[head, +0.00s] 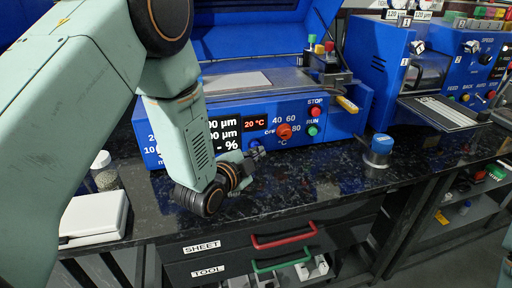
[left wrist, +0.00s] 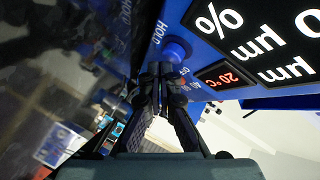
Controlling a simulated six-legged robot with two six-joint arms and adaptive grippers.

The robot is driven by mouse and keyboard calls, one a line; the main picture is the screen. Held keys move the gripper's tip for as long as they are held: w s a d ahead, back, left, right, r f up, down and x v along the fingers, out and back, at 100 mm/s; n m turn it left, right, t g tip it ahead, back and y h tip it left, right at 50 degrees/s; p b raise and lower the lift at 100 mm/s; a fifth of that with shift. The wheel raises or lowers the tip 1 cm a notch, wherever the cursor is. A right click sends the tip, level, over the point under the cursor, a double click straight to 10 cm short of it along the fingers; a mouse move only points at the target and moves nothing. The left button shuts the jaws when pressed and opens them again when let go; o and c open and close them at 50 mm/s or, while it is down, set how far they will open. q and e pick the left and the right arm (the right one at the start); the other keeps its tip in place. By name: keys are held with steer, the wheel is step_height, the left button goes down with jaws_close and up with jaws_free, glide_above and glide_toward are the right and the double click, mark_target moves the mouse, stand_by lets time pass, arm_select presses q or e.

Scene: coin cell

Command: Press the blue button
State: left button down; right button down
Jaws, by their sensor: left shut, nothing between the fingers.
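The blue button (left wrist: 177,50) is a round cap on the blue panel beside the HOLD label in the left wrist view. In the head view my gripper largely covers that spot. My left gripper (head: 259,152) is shut and empty, low in front of the blue machine (head: 343,122). In the left wrist view its fingertips (left wrist: 160,69) are together just beside the button and overlap its lower left edge. I cannot tell whether they touch it. My right gripper is not in view.
A red knob (head: 285,131), a red STOP button (head: 315,111) and a green RUN button (head: 313,131) sit right of the gripper. A blue-lidded jar (head: 379,152) stands on the dark counter (head: 325,178). A white box (head: 94,218) lies at left. The counter's middle is clear.

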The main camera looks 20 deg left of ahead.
arm_select(q)
steer(key=shift+w+a, duration=0.2)
steer(key=shift+w, duration=0.15)
stand_by(0.5)
stand_by(0.3)
steer(key=shift+s+d, duration=0.45)
steer(key=shift+s, duration=0.25)
steer(key=shift+s+d+p, duration=0.35)
steer(key=shift+s+d, duration=0.35)
steer(key=shift+s, duration=0.35)
steer(key=shift+s+d+p, duration=0.35)
steer(key=shift+s+d, duration=0.35)
steer(key=shift+s, duration=0.35)
